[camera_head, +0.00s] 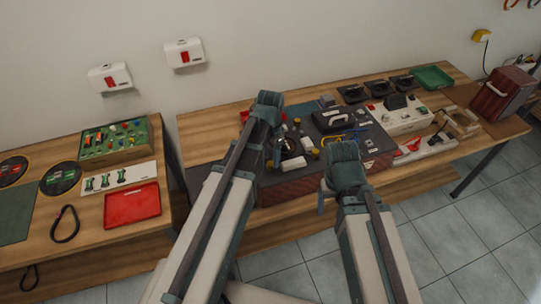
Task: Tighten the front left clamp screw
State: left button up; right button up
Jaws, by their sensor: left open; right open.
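A dark flat unit with a reddish-brown front (300,185) lies on the middle bench, with several small parts on its top. Small yellow round pieces sit on it, one near its front left (269,164) and one further right (315,153). They are too small to tell which, if any, is the front left clamp screw. My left gripper (276,160) hangs over the unit's left part, close to the front left yellow piece; contact cannot be told. My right gripper (321,203) is just in front of the unit's front edge, apparently empty. My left forearm hides part of the unit's left side.
A white device with knobs (403,122), a green tray (433,77) and a dark red box (503,92) stand to the right. The left bench holds a red tray (132,205), a parts board (113,140) and a black loop (65,224). A gap separates the benches.

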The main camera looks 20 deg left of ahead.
aim_at(271, 163)
pick_arm(q)
notch_tip(271, 163, up, 11)
jog(key=p, duration=1)
jog(key=shift+r, duration=0.15)
pick_arm(e)
notch_tip(271, 163, up, 11)
pick_arm(q)
jog(key=s+d+f+n+y+b, duration=0.1)
jog(key=s+d+f+n+b, duration=0.3)
jog(key=s+d+f+b, duration=0.6)
jog(key=s, duration=0.3)
jog(key=shift+s+d+f, duration=0.2)
jog(key=shift+s+f, duration=0.1)
jog(key=shift+s, duration=0.05)
pick_arm(e)
notch_tip(271, 163, down, 10)
jog(key=shift+f, duration=0.25)
